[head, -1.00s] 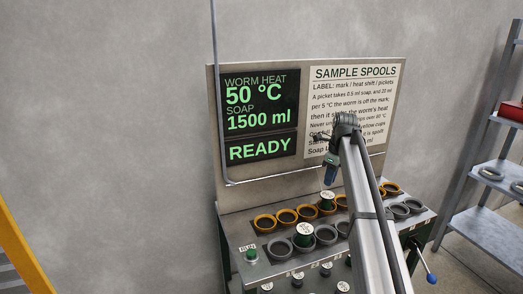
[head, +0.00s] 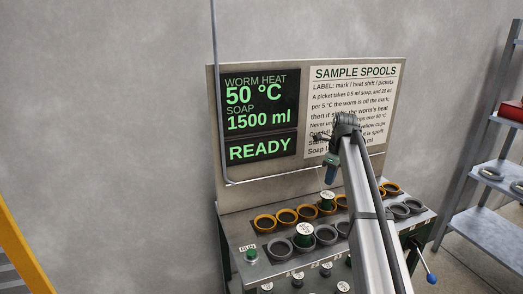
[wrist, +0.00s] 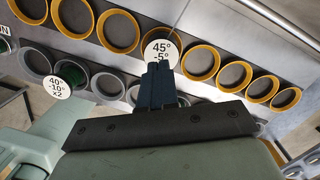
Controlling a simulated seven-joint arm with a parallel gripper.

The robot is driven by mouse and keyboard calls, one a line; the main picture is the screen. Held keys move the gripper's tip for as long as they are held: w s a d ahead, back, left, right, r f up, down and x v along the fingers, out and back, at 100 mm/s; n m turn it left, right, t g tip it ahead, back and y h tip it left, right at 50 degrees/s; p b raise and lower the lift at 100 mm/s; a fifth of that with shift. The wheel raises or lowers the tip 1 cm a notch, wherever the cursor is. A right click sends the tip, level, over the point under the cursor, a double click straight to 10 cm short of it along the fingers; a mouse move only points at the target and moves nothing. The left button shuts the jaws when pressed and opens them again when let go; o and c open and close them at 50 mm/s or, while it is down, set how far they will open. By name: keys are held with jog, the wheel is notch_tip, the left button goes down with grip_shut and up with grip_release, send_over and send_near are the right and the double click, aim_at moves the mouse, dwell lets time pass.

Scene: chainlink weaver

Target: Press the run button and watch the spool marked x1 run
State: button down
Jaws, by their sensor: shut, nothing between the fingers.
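The green run button (head: 250,254) sits at the left front of the bench top, under a small RUN tag. Its edge shows at the far left in the wrist view (wrist: 4,47). A green spool (head: 328,198) stands in a yellow cup; its white label (wrist: 160,47) reads 45°, -5°, and any line below is hidden by my fingers. Another green spool (head: 304,231) in a grey cup reads 40°, -10°, x2. I cannot make out an x1 mark. My gripper (head: 330,182) is shut and empty above the yellow-cup spool, well right of the button.
The screen (head: 260,112) shows worm heat 50 °C, soap 1500 ml and READY. A sample spools notice (head: 352,90) is partly behind my arm. Yellow cups (head: 265,222) line the back, grey cups (head: 280,247) the front. More labelled spools (head: 297,281) stand lower. A blue-knobbed lever (head: 431,278) is at right.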

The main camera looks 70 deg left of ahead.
dwell(0.3)
jog(key=s+d+f+n+t+h, duration=0.1)
jog(key=s+d+t, duration=0.1)
jog(key=s, duration=0.7)
jog(key=s+d+n+t, duration=0.1)
jog(key=s+d+t, duration=0.1)
jog(key=s, duration=0.6)
notch_tip(320, 180, up, 2)
jog(key=n+t, duration=0.2)
jog(key=t, duration=0.4)
send_over(248, 254)
jog(key=shift+r+y, duration=0.15)
jog(key=shift+y, duration=0.25)
jog(key=shift+f, duration=4.45)
